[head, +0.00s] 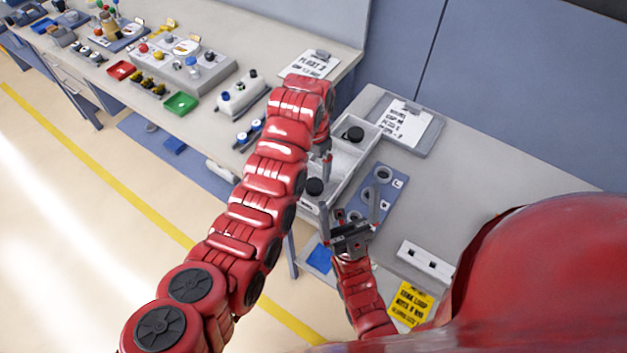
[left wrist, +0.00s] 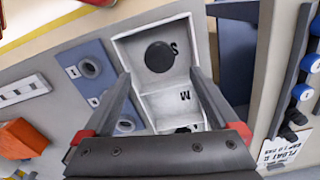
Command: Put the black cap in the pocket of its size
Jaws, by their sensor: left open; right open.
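A white divided tray (head: 343,164) stands on the grey table. The middle compartment, marked M, looks empty. A blue plate (head: 371,183) with several round pockets lies beside the tray; one pocket (head: 383,174) is marked L. My left gripper (head: 322,165) is open and empty over the tray. My right gripper (head: 350,208) is open near the plate's near end.
A clipboard (head: 405,125) lies behind the plate. A white block with holes (head: 427,262) and a yellow note (head: 410,303) are at the front. Another bench (head: 215,115) on the left holds bins and control boxes.

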